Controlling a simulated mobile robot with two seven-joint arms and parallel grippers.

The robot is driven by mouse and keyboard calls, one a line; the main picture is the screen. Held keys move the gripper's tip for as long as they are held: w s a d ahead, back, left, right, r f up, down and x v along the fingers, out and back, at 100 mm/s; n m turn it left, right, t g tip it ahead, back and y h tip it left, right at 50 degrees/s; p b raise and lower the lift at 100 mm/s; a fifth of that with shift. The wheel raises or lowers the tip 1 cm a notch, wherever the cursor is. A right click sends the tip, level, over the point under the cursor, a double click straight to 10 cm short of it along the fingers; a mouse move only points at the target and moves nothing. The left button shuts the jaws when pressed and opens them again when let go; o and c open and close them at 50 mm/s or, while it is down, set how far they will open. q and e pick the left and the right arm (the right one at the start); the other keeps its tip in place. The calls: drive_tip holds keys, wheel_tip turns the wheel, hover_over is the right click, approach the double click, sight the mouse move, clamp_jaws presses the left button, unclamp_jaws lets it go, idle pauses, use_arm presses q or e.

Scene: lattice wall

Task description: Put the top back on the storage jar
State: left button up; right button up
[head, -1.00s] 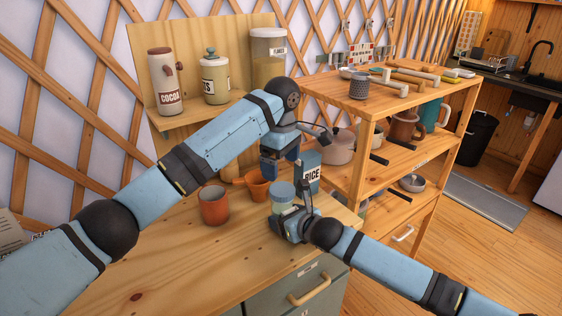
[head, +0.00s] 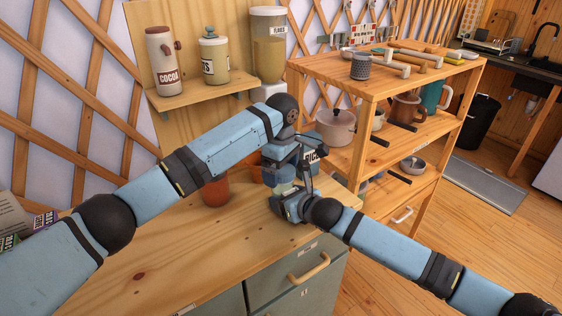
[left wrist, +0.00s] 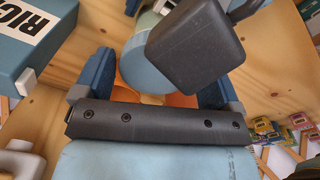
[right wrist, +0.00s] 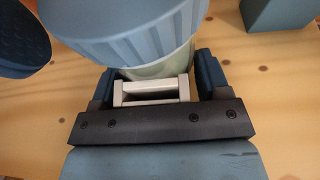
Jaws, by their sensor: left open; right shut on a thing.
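The storage jar (head: 285,187) is upright at the right end of the counter, mostly hidden by my grippers in the head view. The ribbed light-blue top (right wrist: 150,30) sits over its pale body (right wrist: 160,66) in the right wrist view; I cannot tell whether it is seated fully. My right gripper (right wrist: 154,72) is shut on the jar's body from the front. My left gripper (head: 283,168) is open, pointing down just above the jar. In the left wrist view its fingers (left wrist: 150,82) are on either side of the round blue top (left wrist: 140,65), with a dark block covering part of it.
An orange cup (head: 215,190) stands to the left. A blue rice box (head: 311,160) is close behind the jar, partly hidden. A wooden shelf unit (head: 372,165) with pots and mugs stands to the right. The counter's front left (head: 170,245) is clear.

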use_arm(q)
drive_tip(key=c, duration=0.9)
drive_tip(key=m, duration=0.4)
drive_tip(key=shift+f, duration=0.1)
drive_tip(key=m, duration=0.5)
drive_tip(key=shift+a, duration=0.1)
drive_tip(key=o, duration=1)
drive_tip(key=shift+w, duration=0.1)
